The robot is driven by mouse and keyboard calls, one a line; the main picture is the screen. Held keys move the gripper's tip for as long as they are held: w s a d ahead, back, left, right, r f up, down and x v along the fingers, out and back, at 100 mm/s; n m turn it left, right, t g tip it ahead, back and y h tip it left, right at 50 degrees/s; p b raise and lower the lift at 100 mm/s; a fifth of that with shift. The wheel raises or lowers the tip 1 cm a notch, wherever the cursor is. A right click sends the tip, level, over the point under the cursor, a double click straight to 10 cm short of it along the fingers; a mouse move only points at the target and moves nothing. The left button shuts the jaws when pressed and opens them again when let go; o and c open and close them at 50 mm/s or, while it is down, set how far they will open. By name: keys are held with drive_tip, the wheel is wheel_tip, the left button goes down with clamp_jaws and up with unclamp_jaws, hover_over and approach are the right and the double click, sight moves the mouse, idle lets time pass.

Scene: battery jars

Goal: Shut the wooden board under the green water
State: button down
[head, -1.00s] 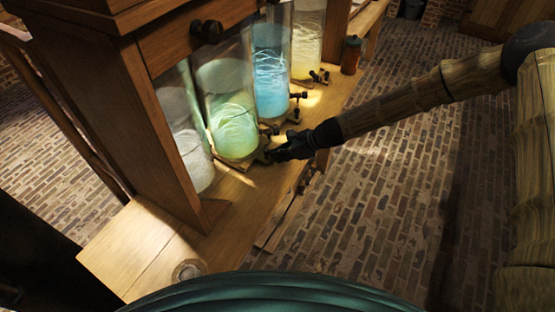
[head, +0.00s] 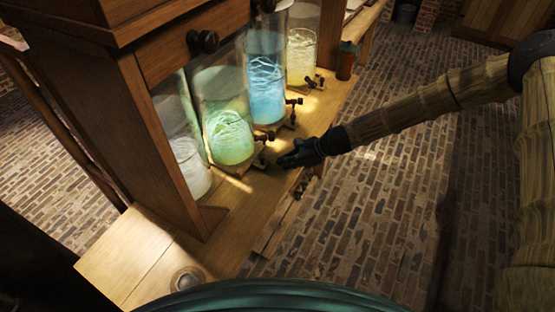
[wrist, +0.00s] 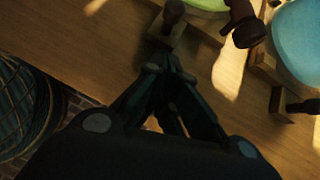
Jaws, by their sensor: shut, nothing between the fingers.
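The green water (head: 230,130) stands in a tall glass jar, second from the front in the row; its lower edge also shows in the wrist view (wrist: 208,4). The wooden board (wrist: 163,30) under it shows as a small wooden end with a dark peg, at the top of the wrist view. In the head view its end is small and dim by the jar's foot, so how far it sticks out is hard to tell. My gripper (head: 284,161) is shut and empty, low over the bench on the board's outer side. Its fingertips (wrist: 168,64) point at the board's end, close to it.
Jars of blue water (head: 266,90), yellowish water (head: 301,52) and whitish water (head: 190,168) stand in the same row. A dark tap (wrist: 243,25) juts out right of the board.

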drive_tip(key=b+v, duration=0.1)
drive_tip(key=v, duration=0.9)
drive_tip(key=shift+b, duration=0.35)
drive_tip(key=s+d+f+n+g+h, duration=0.1)
drive_tip(key=s+d+f+n+h, duration=0.25)
drive_tip(key=s+f, duration=0.65)
drive_tip(key=s+d+f+n+g+h, duration=0.15)
drive_tip(key=s+d+f+n, duration=0.35)
drive_tip(key=s+f, duration=0.5)
drive_tip(key=s+d+n+h, duration=0.1)
drive_tip(key=s+d+n, duration=0.2)
drive_tip(key=s, duration=0.3)
drive_tip(key=s+d+f+n+h, duration=0.1)
drive_tip(key=s+d+n, duration=0.2)
drive_tip(key=s, duration=0.4)
drive_tip(key=s+d+n+t+h, duration=0.1)
drive_tip(key=s+d+n+h, duration=0.1)
drive_tip(key=s+d+n, duration=0.2)
drive_tip(key=s, duration=0.3)
drive_tip(key=shift+f+n, duration=0.35)
drive_tip(key=shift+s, duration=0.1)
